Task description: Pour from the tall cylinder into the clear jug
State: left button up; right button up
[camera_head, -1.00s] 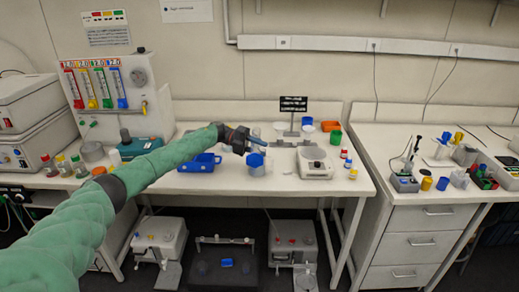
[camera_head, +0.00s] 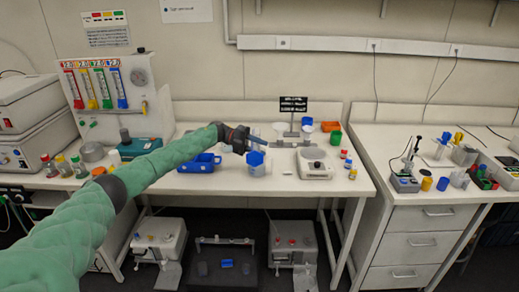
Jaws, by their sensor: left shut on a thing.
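My left gripper (camera_head: 240,139) is at the middle of the left bench, shut on a slim, pale blue-grey thing (camera_head: 259,139), seemingly the tall cylinder. It lies nearly level in the picture, pointing right. The clear jug (camera_head: 257,171) stands upright on the bench just below the gripper. A bright blue piece (camera_head: 256,157) overlaps the jug's upper part; I cannot tell whether it belongs to the cylinder or the jug. No falling liquid can be made out. My right gripper is not in view.
A black display on a stand (camera_head: 293,104) is behind. The bench's front strip is clear.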

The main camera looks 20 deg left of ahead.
pick_arm(q)
jog(key=shift+w+r+n, duration=0.1)
jog(key=shift+r+n, duration=0.3)
jog(key=shift+r, duration=0.2)
jog(key=shift+r+h, duration=0.1)
jog(key=shift+h, duration=0.2)
jog(key=shift+w+r+n, duration=0.1)
jog(key=shift+n, duration=0.2)
jog(key=shift+w+a+r+n+b, duration=0.1)
jog(key=shift+r+n+b, duration=0.2)
jog(key=shift+r+n, duration=0.1)
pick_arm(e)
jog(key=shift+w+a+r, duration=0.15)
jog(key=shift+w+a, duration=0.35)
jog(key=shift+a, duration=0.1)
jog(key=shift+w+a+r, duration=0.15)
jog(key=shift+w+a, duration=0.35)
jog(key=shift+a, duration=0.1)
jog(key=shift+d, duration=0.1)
